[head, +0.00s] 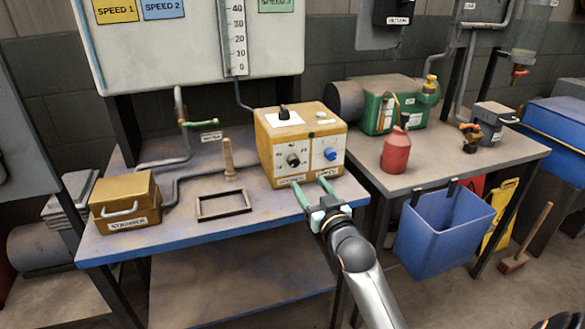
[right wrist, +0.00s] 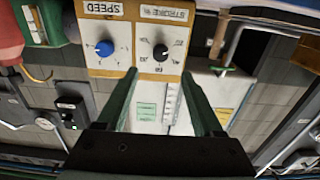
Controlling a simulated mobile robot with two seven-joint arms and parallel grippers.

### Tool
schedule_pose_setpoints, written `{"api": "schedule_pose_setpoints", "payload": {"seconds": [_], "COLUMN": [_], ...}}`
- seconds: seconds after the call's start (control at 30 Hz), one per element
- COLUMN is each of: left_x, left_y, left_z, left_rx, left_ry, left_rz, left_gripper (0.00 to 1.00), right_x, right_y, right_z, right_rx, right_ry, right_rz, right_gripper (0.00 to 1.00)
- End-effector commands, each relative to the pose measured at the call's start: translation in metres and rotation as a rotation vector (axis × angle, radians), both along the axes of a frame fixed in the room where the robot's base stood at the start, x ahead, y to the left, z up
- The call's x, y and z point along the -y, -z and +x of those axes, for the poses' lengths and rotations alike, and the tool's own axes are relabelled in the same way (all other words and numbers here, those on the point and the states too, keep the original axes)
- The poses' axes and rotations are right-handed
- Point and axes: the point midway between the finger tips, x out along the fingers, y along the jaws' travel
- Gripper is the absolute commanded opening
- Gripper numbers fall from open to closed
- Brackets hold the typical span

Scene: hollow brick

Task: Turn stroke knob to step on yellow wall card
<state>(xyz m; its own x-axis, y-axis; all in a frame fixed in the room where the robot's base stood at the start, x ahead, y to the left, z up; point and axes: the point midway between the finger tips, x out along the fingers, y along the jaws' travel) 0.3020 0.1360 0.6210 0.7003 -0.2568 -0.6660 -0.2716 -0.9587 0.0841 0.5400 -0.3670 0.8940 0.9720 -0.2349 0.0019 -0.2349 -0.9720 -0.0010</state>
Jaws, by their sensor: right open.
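The yellow wall card (head: 115,10), reading SPEED 1, is on the white board at upper left in the head view. The yellow control box (head: 305,125) stands on the blue-edged bench. Its front has a black stroke knob (head: 293,160) on the left and a blue speed knob (head: 330,154) on the right. The upside-down right wrist view shows the stroke knob (right wrist: 160,52) under its STROKE label, just beyond and between the fingertips. My right gripper (head: 311,184) is open, empty and in front of the box, apart from the knob. The knob's exact setting is too small to read.
A blue card (head: 163,8) and a green card (head: 277,5) are also on the board. A brown box (head: 125,200), a dark frame (head: 224,205) and a wooden-handled tool (head: 228,160) are on the bench. A red bottle (head: 396,150) stands on the right table.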

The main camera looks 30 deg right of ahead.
Motion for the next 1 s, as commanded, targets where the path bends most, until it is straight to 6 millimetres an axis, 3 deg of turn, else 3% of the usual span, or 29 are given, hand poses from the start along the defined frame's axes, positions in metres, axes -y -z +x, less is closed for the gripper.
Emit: {"api": "schedule_pose_setpoints", "payload": {"seconds": [0.3,0.5,0.97,1.0], "left_x": [-0.001,-0.002,-0.003,-0.003], "left_y": [0.01,0.012,0.011,0.011], "left_z": [-0.001,-0.001,-0.001,-0.001], "left_rx": [-0.003,-0.002,0.001,0.001], "left_ry": [-0.001,-0.003,-0.005,-0.005], "left_rz": [0.002,0.004,0.005,0.005], "left_gripper": [0.5,0.5,0.5,0.5], "right_x": [0.014,0.02,0.022,0.022], "right_y": [0.001,0.001,0.001,0.001], "right_z": [0.06,0.084,0.094,0.094], "right_rx": [0.0,-0.001,-0.001,-0.001], "right_ry": [0.0,0.0,0.0,0.0], "right_rz": [0.0,0.0,-0.001,-0.001], "right_gripper": [0.68,0.68,0.68,0.65]}}
